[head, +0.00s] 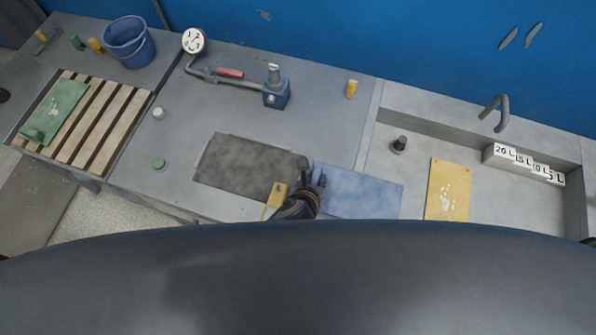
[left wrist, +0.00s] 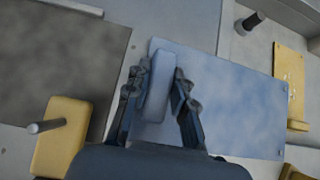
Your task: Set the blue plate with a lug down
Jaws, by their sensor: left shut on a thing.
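The blue plate (head: 360,192) is a flat rectangle right of the dark grey sheet (head: 250,168) in the head view. It also shows in the left wrist view (left wrist: 235,105), with its pale blue lug (left wrist: 158,85) at its left end. My left gripper (head: 317,182) is at that left end, its fingers (left wrist: 155,88) on both sides of the lug and shut on it. The plate looks about level; I cannot tell whether it touches the surface below. My right gripper is not in view.
A yellow block with a peg (left wrist: 62,140) is left of my gripper. A yellow plate (head: 447,190) lies right of the blue plate, near a dark knob (head: 399,144). A slatted rack (head: 105,125) holds a green plate (head: 57,110). A blue bucket (head: 128,42) stands behind.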

